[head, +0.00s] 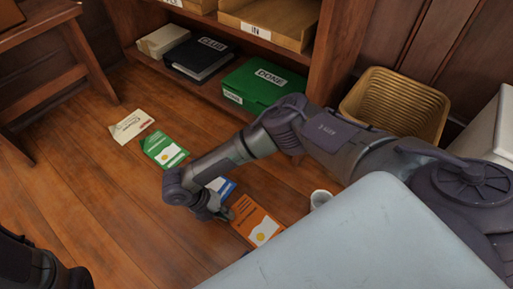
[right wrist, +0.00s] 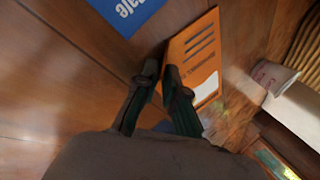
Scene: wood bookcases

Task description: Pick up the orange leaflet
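The orange leaflet (head: 257,222) lies on the wood floor, just right of my right gripper (head: 222,213) in the head view. It has a pale picture panel with a yellow spot. In the right wrist view the orange leaflet (right wrist: 203,52) shows dark lines of print, and its near left edge runs by the fingertips. The right gripper (right wrist: 160,72) has its fingers close together with a narrow gap between the tips. One finger overlaps the leaflet's edge; I cannot tell whether they touch. Only a dark part of my left arm shows at the lower left of the head view.
A blue leaflet (head: 222,186) lies partly behind my right arm. A green leaflet (head: 165,150) and a cream leaflet (head: 131,126) lie farther left. A white cup (head: 320,198) and a wicker basket (head: 397,105) stand right. A green DONE box (head: 262,85) sits on the low shelf.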

